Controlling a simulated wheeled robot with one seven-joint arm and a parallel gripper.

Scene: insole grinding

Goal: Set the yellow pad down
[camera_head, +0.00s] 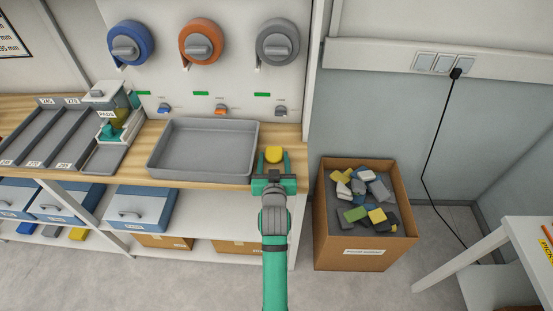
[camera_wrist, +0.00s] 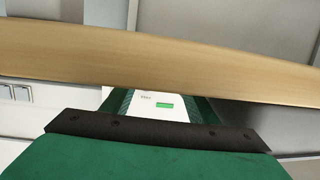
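The yellow pad (camera_head: 273,154) is small and rounded. In the head view it sits between the two green fingers of my gripper (camera_head: 273,160), which appear closed against its sides. Pad and fingers are over the narrow wooden strip of bench to the right of the grey tray. I cannot tell whether the pad's underside touches the wood. In the wrist view my gripper (camera_wrist: 160,105) shows with its fingers apart. A wooden band (camera_wrist: 160,60) crosses that view; the fingertips and the pad cannot be made out there.
The empty grey tray (camera_head: 203,151) is just left of my gripper. A cardboard box (camera_head: 364,252) of scrap pads stands on the floor to the right. Blue, orange and grey wheels (camera_head: 281,43) are on the wall panel behind. A white table (camera_head: 500,240) is at far right.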

